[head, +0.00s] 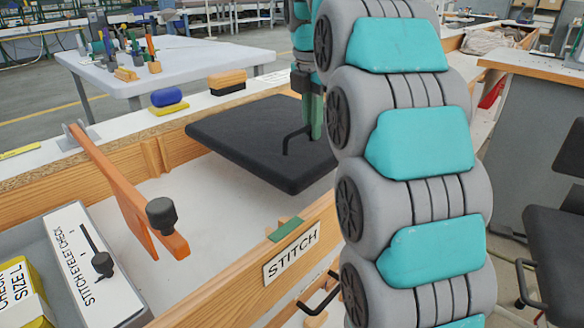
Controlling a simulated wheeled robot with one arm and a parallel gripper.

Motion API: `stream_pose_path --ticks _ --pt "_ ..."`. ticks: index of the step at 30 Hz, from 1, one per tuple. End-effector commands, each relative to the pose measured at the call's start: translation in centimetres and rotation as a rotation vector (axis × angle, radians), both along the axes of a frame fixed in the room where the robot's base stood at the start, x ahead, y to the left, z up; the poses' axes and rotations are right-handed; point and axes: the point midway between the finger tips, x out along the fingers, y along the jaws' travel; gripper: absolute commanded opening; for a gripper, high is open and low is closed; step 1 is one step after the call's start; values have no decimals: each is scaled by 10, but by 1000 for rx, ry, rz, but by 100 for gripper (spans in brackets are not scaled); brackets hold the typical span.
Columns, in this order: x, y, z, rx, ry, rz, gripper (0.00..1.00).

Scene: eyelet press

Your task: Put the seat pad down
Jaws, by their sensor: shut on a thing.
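The seat pad (250,140) is a flat, dark, nearly square slab with a thin black handle (291,141) on its top. It appears level, over the white-floored wooden compartment labelled STITCH (291,251), overlapping its back wall in the picture. Whether it touches anything below cannot be told. My gripper (312,118) comes down from above at the pad's right side and is shut on the pad's handle. My grey and teal arm hides the pad's right end and part of the gripper.
An orange bar (125,190) with a black knob crosses the compartment's left side. A STITCH/EYELET CHECK box (90,270) stands at front left. A black chair (553,210) stands right.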

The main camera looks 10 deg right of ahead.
Motion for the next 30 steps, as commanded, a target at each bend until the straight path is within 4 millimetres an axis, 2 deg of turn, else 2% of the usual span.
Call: stream_pose_path --ticks 2,4,11,17,25,30 --pt "0 0 -18 0 -1 0 0" --pt "-1 0 -20 0 2 0 0" --pt "-1 1 -47 1 3 0 0" --pt "0 1 -57 0 -1 0 0" --pt "-1 1 -84 -1 2 0 0" --pt "0 1 -88 0 -1 0 0"
